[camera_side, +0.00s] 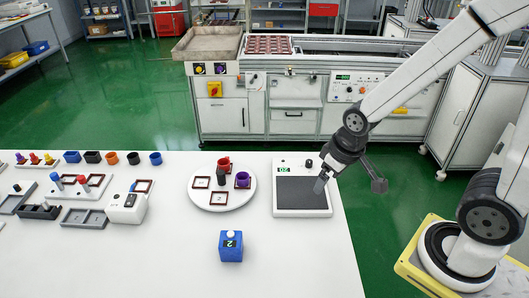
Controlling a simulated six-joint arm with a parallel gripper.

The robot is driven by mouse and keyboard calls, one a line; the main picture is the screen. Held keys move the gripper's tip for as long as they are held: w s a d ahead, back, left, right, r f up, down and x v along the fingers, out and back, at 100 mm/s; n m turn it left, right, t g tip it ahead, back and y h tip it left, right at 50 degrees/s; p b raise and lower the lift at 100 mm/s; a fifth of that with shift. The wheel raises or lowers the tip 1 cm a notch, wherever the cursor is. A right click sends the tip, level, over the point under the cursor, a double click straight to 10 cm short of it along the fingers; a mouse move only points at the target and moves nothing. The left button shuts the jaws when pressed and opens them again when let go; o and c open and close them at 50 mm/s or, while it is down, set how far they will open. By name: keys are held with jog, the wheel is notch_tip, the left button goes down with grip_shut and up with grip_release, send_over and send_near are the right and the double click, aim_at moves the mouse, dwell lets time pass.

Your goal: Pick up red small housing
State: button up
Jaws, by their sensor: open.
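A small red cup-shaped part (223,162) sits at the back of a white round plate (217,205) on the white table. A dark part (221,174) is right in front of it and partly overlaps it in the picture. A purple cup-shaped part (242,179) is on the same plate, to the right. My gripper (320,186) points down over the dark pad of a scale-like device (302,205), right of the plate and apart from the red part. No held object shows, though its fingers are small in the picture.
A blue block (231,246) with a white knob stands in front of the plate. Several coloured cups, trays and fixtures, including a white fixture (126,208), fill the left side. A conveyor bench (293,122) stands behind.

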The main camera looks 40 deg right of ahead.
dwell(0.3)
jog(key=m+t+y, duration=0.2)
jog(key=m+y, duration=0.7)
jog(key=m, duration=1.2)
send_near(224, 162)
jog(key=s+a, duration=0.2)
jog(key=s, duration=0.1)
jog(key=s+a, duration=0.2)
jog(key=s, duration=0.1)
jog(key=s+a, duration=0.2)
jog(key=s, duration=0.1)
jog(key=shift+s+a, duration=0.1)
jog(key=shift+s, duration=0.25)
jog(key=w+d+m+t, duration=0.1)
jog(key=w, duration=0.1)
jog(key=w+d+f+m+t, duration=0.1)
jog(key=w+m, duration=0.1)
jog(key=w+f+m+t, duration=0.1)
jog(key=w+m+t, duration=0.1)
jog(key=shift+d+y, duration=0.3)
jog(key=shift+d, duration=0.1)
jog(key=shift+w+d+f+m+t, duration=0.2)
jog(key=shift+w+d+m+t, duration=0.2)
jog(key=shift+w+m+t, duration=0.1)
jog(key=shift+x, duration=3.9)
jog(key=shift+a+r, duration=0.1)
jog(key=c, duration=1.3)
